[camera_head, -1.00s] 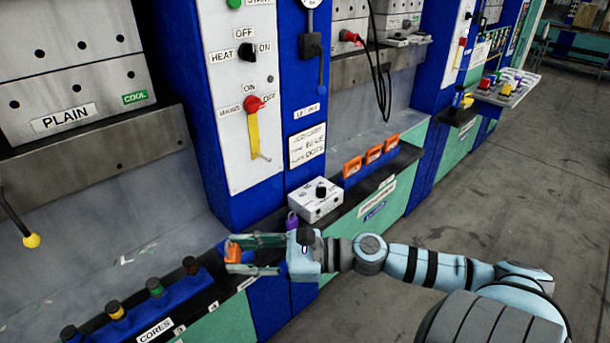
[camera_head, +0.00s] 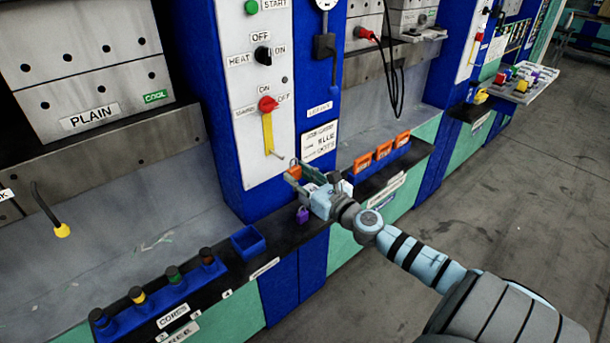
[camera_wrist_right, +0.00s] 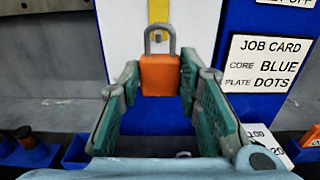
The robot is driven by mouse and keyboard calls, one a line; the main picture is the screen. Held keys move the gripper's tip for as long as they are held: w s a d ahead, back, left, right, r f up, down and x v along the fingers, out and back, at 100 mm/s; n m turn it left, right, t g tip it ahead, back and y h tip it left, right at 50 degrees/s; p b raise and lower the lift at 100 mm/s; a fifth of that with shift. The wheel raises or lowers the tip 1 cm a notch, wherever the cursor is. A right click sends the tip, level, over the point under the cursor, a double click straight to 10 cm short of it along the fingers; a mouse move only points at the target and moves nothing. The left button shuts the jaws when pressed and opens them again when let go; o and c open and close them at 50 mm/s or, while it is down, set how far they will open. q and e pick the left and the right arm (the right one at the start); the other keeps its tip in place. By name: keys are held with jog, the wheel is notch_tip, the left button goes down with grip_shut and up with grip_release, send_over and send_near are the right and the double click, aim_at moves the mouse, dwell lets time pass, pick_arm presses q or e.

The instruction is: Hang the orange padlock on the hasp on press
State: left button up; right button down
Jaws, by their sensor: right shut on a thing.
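An orange padlock (camera_head: 295,171) with a grey shackle is held upright by my right gripper (camera_head: 298,174). In the right wrist view the fingers (camera_wrist_right: 160,92) are shut on the sides of the padlock body (camera_wrist_right: 160,77), with the shackle on top. The press has a white control panel (camera_head: 245,110) with a red mains switch. A yellow strip (camera_head: 268,134) hangs below the switch, with a small metal peg (camera_head: 277,154) at its lower end; this looks like the hasp. The padlock is just below and right of the peg, apart from it. My left gripper is not in view.
A purple padlock (camera_head: 303,214) is at the counter below my right gripper. An empty blue tray (camera_head: 247,242) and a blue rack of cores (camera_head: 165,296) stand to the left. Orange-topped items (camera_head: 383,152) stand to the right. A job card (camera_head: 320,140) is on the blue column.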

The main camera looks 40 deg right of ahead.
jog(key=w+p, duration=0.1)
jog(key=w, duration=0.2)
jog(key=shift+w+a, duration=0.1)
jog(key=shift+w+f+b, duration=0.15)
jog(key=shift+w+f, duration=0.25)
jog(key=shift+w, duration=0.35)
jog(key=shift+w+f+b, duration=0.15)
jog(key=shift+w+f, duration=0.2)
jog(key=shift+w, duration=0.4)
jog(key=c, duration=1.1)
grip_release()
